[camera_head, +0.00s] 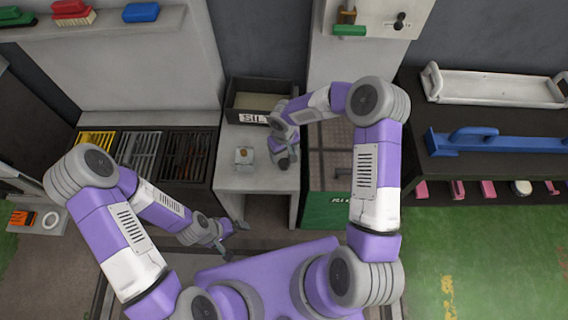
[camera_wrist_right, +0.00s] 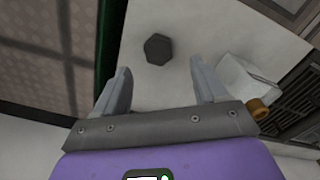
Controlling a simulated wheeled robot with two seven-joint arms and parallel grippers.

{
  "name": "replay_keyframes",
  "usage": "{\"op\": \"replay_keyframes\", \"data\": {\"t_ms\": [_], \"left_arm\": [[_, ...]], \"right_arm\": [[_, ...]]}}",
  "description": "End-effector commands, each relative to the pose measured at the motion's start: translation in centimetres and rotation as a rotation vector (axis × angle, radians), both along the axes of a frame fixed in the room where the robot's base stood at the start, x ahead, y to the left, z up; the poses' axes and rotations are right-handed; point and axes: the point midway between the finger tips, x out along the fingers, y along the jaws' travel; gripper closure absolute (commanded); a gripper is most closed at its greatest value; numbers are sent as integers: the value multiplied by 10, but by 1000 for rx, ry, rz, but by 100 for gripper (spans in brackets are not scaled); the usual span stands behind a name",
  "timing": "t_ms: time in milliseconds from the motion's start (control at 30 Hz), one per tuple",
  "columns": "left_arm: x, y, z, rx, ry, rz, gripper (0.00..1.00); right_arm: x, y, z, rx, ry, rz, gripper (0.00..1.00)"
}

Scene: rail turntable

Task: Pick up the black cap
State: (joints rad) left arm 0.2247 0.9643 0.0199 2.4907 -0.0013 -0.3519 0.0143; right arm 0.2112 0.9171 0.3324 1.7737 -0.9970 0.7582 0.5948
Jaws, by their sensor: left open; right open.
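The black cap (camera_wrist_right: 158,48) is a small dark hexagonal piece lying on a pale grey surface in the right wrist view. My right gripper (camera_wrist_right: 160,82) is open and empty, its fingertips apart from the cap, which shows beyond them and roughly between them. In the head view my right gripper (camera_head: 284,161) hangs over the pale table (camera_head: 245,182); I cannot make out the cap there. My left gripper (camera_head: 238,240) is open and empty, low in front of the table and away from the cap.
A small white box (camera_head: 243,156) with a brass-coloured part (camera_wrist_right: 258,109) stands left of my right gripper. A dark bin (camera_head: 258,98) is behind it. A green-edged panel (camera_head: 326,210) borders the table on the right, dark slotted trays (camera_head: 186,156) on the left.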

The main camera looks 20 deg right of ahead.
Motion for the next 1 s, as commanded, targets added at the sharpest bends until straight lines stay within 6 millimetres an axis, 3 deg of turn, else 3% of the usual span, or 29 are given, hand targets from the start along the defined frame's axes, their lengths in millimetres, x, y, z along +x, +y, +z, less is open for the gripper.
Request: {"op": "replay_keyframes", "data": {"t_ms": [400, 700, 1000], "left_arm": [[0, 0, -21, 0, 0, 0, 0], [0, 0, -20, 0, 0, 0, 0], [0, 0, -20, 0, 0, 0, 0]], "right_arm": [[2, -2, -57, 5, 2, 0, 28], [2, -3, -60, 4, 0, 0, 28], [2, -3, -60, 4, 1, 1, 74]]}}
